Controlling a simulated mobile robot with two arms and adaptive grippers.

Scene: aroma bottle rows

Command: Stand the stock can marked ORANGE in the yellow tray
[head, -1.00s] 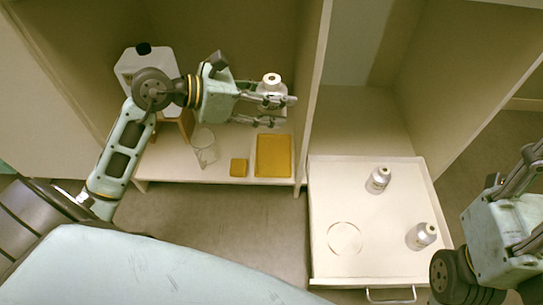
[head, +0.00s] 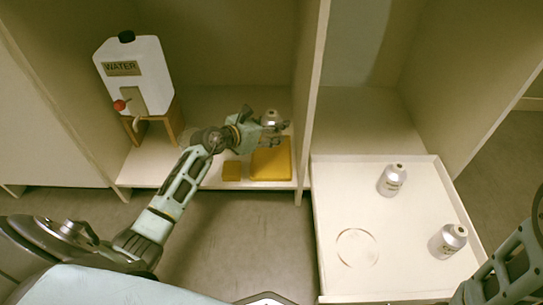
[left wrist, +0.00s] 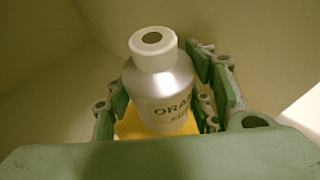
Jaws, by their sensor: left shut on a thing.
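The yellow tray (head: 272,168) lies on the shelf under and in front of the gripper; yellow also shows below the can in the left wrist view (left wrist: 129,126). I cannot tell whether the can's base touches the tray.
A white WATER tank (head: 135,75) stands on a wooden stand at the left. A divider (head: 313,95) rises right of the tray. Two silver cans (head: 391,181) (head: 448,242) stand in the pulled-out white drawer (head: 335,200).

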